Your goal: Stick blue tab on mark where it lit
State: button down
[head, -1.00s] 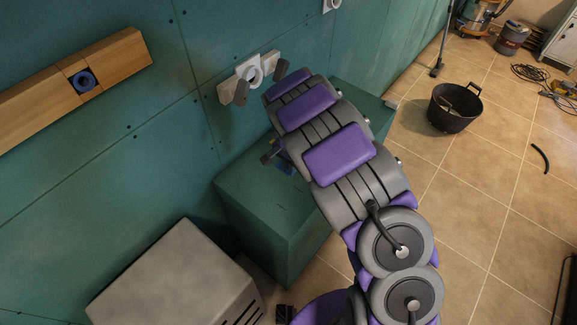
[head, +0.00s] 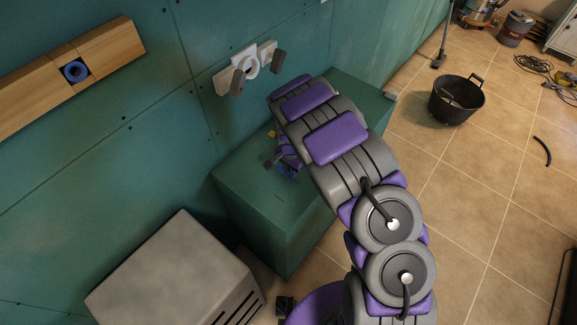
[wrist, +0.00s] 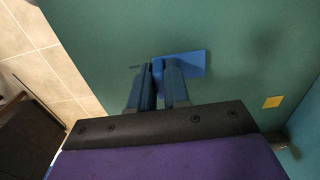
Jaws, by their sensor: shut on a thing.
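My gripper (wrist: 158,66) is shut on a flat blue tab (wrist: 193,62), seen in the wrist view against a green surface. The tab sticks out to the right of the fingertips. No lit mark can be made out.
The green box (head: 245,200) stands against the wall. A grey cabinet (head: 170,265) is at front left. A black bucket (head: 455,105) stands on open tiled floor.

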jog(key=shift+d+f, duration=0.2)
jog(key=shift+f, duration=0.2)
jog(key=shift+a, duration=0.15)
jog(key=shift+a+f, duration=0.1)
jog(key=shift+a, duration=0.25)
jog(key=shift+d, duration=0.1)
jog(key=shift+d, duration=0.25)
jog(key=c, duration=1)
grip_release()
jog(key=shift+a, duration=0.2)
